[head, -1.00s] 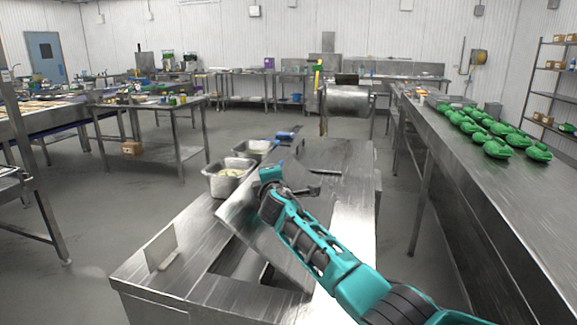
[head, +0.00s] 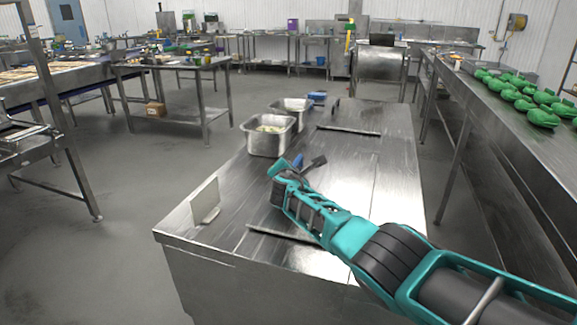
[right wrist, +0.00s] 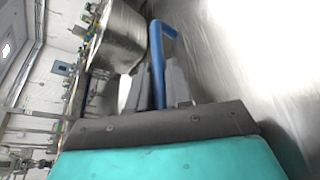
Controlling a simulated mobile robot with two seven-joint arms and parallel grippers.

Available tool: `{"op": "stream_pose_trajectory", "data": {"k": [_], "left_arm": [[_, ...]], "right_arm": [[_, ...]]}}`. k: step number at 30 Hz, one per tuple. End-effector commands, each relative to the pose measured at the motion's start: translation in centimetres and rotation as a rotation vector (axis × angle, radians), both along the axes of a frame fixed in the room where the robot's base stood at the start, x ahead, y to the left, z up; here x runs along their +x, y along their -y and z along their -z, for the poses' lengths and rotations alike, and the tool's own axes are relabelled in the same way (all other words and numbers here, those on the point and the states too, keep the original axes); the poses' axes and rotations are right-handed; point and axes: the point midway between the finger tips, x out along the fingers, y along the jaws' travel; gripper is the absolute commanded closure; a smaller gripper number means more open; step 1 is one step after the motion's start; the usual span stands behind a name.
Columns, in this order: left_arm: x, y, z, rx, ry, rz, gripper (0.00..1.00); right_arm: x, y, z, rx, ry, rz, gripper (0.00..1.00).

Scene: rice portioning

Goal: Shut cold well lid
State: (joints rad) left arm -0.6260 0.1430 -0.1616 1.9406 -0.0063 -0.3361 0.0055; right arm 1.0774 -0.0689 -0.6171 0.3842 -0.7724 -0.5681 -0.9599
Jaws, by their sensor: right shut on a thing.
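The cold well counter (head: 210,275) is a long stainless steel unit in the middle of the head view. Its lid (head: 335,185) lies flat on top, and no well opening shows beneath it. My right gripper (head: 300,168) is at the lid's left side, low over the steel. In the right wrist view my right gripper (right wrist: 160,90) is shut on a bent blue handle (right wrist: 157,60), with a grey finger on each side. The steel top (right wrist: 240,60) fills the right of that view. How the handle joins the lid is hidden. My left gripper is out of view.
Two steel pans, a near one (head: 268,147) and a far one (head: 292,105), stand along the counter's left edge. A small upright plate (head: 205,199) stands at the front left. A long table with green bundles (head: 540,117) runs along the right. Floor is free on the left.

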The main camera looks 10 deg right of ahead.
Motion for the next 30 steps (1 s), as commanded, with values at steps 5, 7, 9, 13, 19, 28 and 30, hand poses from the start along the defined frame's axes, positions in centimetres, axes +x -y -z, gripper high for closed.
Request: {"op": "stream_pose_trajectory", "data": {"k": [5,7,9,13,19,28,30], "left_arm": [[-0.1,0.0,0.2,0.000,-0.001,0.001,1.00],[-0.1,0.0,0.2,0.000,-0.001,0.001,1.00],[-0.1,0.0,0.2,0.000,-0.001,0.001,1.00],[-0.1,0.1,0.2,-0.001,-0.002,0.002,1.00],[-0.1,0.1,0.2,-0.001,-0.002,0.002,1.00],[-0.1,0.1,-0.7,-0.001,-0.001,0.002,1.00],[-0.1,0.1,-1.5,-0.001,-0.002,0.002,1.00]], "right_arm": [[0.0,0.2,0.2,-0.015,-0.005,0.000,1.00],[0.0,0.2,0.2,-0.016,-0.006,0.001,1.00],[0.0,0.2,0.2,-0.017,-0.007,0.001,1.00],[0.0,0.2,0.3,-0.017,-0.008,0.002,1.00],[-0.1,0.2,0.3,-0.016,-0.008,0.002,0.75],[-0.4,0.1,0.0,-0.014,-0.008,0.000,0.75],[-0.7,-0.1,-0.3,-0.014,-0.008,0.000,0.75]]}}
